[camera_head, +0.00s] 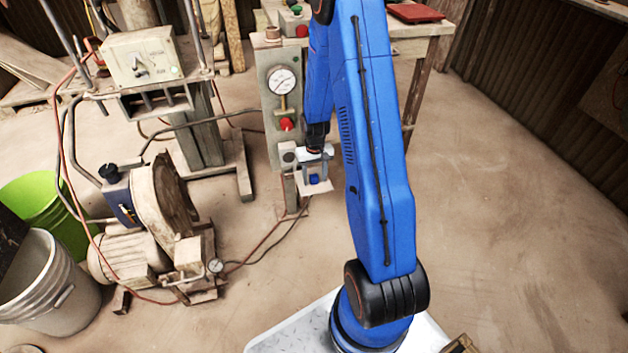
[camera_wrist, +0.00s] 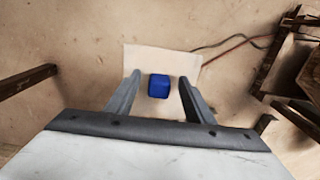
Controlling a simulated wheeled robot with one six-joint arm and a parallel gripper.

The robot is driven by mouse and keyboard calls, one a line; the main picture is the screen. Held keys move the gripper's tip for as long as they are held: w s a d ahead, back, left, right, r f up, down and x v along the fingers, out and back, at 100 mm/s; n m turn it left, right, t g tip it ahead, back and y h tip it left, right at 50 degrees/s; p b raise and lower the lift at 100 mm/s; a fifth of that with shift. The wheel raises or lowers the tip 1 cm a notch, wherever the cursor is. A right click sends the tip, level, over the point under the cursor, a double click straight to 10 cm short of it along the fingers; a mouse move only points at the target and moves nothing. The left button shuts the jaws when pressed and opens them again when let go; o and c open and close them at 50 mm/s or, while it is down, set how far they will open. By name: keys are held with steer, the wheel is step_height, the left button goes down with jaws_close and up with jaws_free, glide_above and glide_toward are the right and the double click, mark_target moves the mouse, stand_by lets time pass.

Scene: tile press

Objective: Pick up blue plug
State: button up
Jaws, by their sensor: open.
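The blue plug (camera_wrist: 159,86) is a small blue block on a pale square plate (camera_wrist: 162,55) in the wrist view. In the head view the plug (camera_head: 314,179) shows on the plate (camera_head: 318,189) beside the gauge panel. My gripper (camera_wrist: 159,84) is open, with one grey finger to the left of the plug and one to the right. Gaps show between the plug and both fingers. I cannot tell from the wrist view how far the fingertips are above the plate. In the head view my gripper (camera_head: 315,168) is small and partly covers the plate.
A panel with a gauge (camera_head: 282,82) and a red knob (camera_head: 286,124) stands just left of my gripper. A wooden table (camera_head: 420,50) stands behind. The floor at right is clear.

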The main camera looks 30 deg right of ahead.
jaws_close()
